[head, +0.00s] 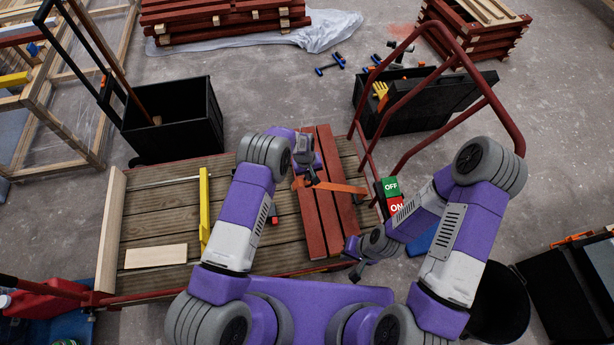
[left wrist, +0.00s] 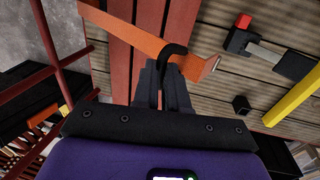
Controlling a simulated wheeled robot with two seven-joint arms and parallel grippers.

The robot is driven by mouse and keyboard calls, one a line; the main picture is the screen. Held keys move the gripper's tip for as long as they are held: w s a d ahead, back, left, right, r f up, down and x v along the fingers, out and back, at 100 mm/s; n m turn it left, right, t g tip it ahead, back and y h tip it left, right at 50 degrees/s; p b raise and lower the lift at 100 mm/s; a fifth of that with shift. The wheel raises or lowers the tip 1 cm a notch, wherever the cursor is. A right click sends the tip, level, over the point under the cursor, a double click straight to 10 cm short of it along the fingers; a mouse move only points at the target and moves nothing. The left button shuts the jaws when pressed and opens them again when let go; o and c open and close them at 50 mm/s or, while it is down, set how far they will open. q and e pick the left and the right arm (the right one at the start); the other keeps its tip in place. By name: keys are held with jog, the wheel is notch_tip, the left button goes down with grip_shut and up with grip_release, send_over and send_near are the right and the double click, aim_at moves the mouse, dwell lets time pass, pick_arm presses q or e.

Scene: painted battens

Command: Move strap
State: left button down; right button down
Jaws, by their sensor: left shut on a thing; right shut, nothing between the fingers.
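The orange strap (head: 343,187) lies across the red battens (head: 322,215) on the plank deck. In the left wrist view the strap (left wrist: 130,33) runs past my fingertips to a short end on the right, with a black hook-shaped piece (left wrist: 172,50) at the fingers. My left gripper (head: 308,181) is shut on the strap near this end, above the battens; exactly how the fingers grip it is partly hidden. It also shows in the left wrist view (left wrist: 165,82). My right gripper (head: 356,270) is shut and empty, low near the deck's front right corner.
A red tube rail (head: 437,70) rises along the deck's right side, with a green and red OFF/ON block (head: 391,188) beside it. A yellow bar (head: 204,205) and pale board (head: 156,256) lie on the deck. Black bins (head: 182,125) stand behind it.

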pick_arm(q)
jog(key=shift+s+d+f, duration=0.2)
jog(key=shift+d, duration=0.3)
jog(key=c, duration=1.2)
grip_release()
jog(key=shift+w+f, duration=0.1)
jog(key=shift+o, duration=0.2)
jog(key=shift+a, duration=0.15)
jog(key=shift+a, duration=0.1)
notch_tip(320, 180, up, 8)
jog(key=a+p, duration=0.1)
jog(key=p, duration=0.1)
jog(key=shift+f, duration=0.15)
